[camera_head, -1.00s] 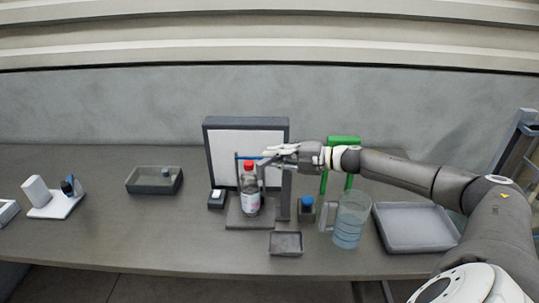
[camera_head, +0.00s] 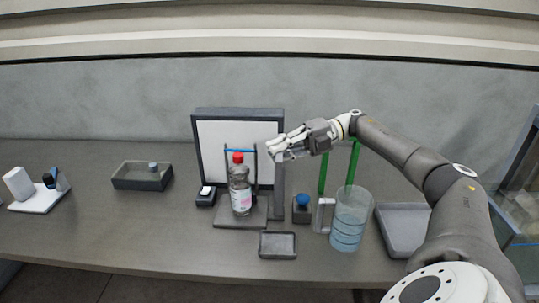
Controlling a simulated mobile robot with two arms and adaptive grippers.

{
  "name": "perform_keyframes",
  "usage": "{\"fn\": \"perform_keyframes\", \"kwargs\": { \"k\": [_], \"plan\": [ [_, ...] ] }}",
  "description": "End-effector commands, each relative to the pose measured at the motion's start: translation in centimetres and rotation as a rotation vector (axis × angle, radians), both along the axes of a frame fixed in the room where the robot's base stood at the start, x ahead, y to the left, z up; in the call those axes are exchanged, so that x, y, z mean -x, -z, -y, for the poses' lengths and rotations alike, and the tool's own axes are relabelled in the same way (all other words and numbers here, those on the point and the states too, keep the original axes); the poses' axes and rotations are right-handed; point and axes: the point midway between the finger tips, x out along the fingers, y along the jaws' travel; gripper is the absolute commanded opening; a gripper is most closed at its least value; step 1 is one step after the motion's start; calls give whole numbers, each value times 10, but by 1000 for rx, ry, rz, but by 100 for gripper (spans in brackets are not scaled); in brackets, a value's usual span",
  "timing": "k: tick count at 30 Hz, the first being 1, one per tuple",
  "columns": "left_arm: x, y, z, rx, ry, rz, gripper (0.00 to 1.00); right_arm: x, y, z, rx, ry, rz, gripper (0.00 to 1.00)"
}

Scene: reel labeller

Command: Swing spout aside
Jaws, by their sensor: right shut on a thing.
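A clear bottle (camera_head: 240,190) with a red cap and a pale label stands upright on a dark base plate (camera_head: 228,221). A grey vertical post (camera_head: 279,188) rises just right of the bottle. My right gripper (camera_head: 274,150) is shut at the top of this post, on what appears to be the grey spout, to the right of the bottle's cap. The fingers hide most of the spout, so its exact direction is hard to tell. My left gripper is out of view.
A framed white panel (camera_head: 215,114) stands behind the bottle. A blue-knobbed box (camera_head: 302,211), a water jug (camera_head: 350,220) and a grey tray (camera_head: 392,243) are at right. A small tray (camera_head: 278,246) lies in front.

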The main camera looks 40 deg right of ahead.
Motion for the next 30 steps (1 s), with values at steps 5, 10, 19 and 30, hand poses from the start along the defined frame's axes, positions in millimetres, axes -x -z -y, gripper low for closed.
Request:
{"fn": "perform_keyframes", "kwargs": {
  "k": [5, 10, 19, 30],
  "plan": [
    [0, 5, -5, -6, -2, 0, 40, 5, 2, 5, 1, -17, -1, 0],
    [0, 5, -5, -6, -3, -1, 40, 6, 1, 5, 1, -24, -1, 0],
    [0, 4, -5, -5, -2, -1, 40, 6, 1, 5, 1, -24, -1, 19],
    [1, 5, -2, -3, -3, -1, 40, 6, 0, 4, 0, -24, 1, 35]
  ]
}}
